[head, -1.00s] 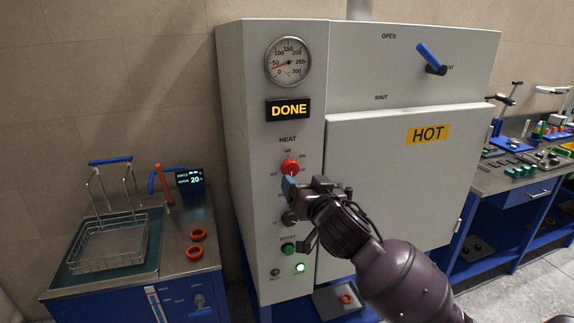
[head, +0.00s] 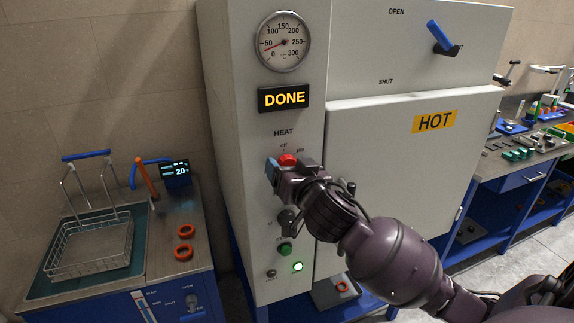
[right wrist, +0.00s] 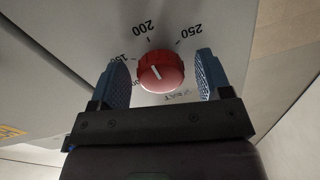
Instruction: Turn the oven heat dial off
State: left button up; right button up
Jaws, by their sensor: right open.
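The red heat dial (head: 288,160) sits under the HEAT label on the oven's (head: 390,180) left panel. In the head view my right gripper (head: 279,172) is at the dial and hides its lower part. In the right wrist view the dial (right wrist: 161,71) lies between the two open blue fingers of the right gripper (right wrist: 160,82), with a gap on each side. The dial's white mark and the numbers 150, 200 and 250 show around it. My left gripper is not in view.
The gauge (head: 284,41) reads near the low end, above a lit DONE display (head: 284,97). A green button (head: 285,249) and a lit lamp (head: 297,267) are below. The door with the HOT sign (head: 434,121) is shut. A wire basket (head: 90,247) stands at left.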

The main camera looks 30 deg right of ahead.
jog(key=shift+s, duration=0.1)
jog(key=c, duration=0.9)
